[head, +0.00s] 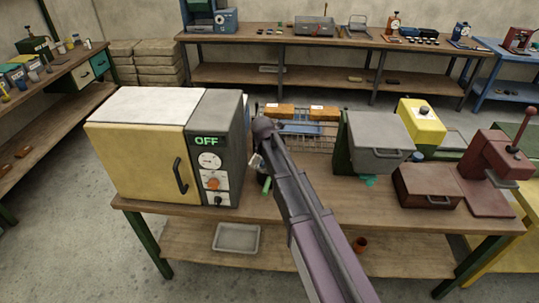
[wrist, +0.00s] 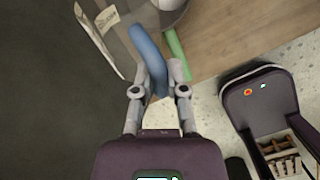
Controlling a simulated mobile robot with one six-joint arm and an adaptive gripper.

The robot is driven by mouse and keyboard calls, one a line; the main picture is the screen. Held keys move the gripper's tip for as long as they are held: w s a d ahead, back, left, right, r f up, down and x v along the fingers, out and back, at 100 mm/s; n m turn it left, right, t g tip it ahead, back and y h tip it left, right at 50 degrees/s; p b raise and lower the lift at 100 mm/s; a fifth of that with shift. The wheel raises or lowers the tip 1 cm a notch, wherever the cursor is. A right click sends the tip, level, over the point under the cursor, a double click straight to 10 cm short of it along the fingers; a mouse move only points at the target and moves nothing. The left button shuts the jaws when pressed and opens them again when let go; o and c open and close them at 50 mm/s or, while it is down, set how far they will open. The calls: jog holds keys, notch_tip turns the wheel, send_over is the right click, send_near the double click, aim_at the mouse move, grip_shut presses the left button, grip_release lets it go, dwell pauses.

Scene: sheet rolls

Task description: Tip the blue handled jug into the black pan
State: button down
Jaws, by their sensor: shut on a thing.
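My gripper (wrist: 160,78) is shut on a blue handle (wrist: 145,48) in the wrist view, with one finger on each side. The handle belongs to the blue handled jug. Its body seems to lie beyond the top of that view, where only part of a rounded greyish form (wrist: 170,7) shows. A green bar (wrist: 177,50) lies just right of the handle. In the head view my gripper (head: 259,166) is beside the oven's right side, over the bench, and my arm hides most of what it holds. I cannot make out the black pan for certain in either view.
A yellow oven (head: 140,155) with an OFF display stands left on the wooden bench (head: 170,213). A wire rack (head: 318,140) is behind my arm. A grey lidded machine (head: 380,130) and a dark red press (head: 490,175) stand right. Some bench front is clear.

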jog(key=t+h+b, duration=0.2)
jog(key=s+f+t+b, duration=0.1)
jog(key=b, duration=0.1)
jog(key=shift+a+t+h, duration=0.3)
jog(key=shift+a+h, duration=0.05)
jog(key=shift+h, duration=0.05)
jog(key=t+b, duration=0.1)
jog(key=t+h+b, duration=0.1)
jog(key=b, duration=0.2)
jog(key=shift+w+d+f+n+t+h+b, duration=0.15)
jog(key=shift+w+f+n+t+h+b, duration=0.1)
jog(key=shift+n+t+h+b, duration=0.15)
jog(key=shift+w+d+r+t+h+b, duration=0.15)
jog(key=shift+t+h+b, duration=0.35)
jog(key=shift+b, duration=0.5)
jog(key=shift+r, duration=0.1)
jog(key=shift+s, duration=0.2)
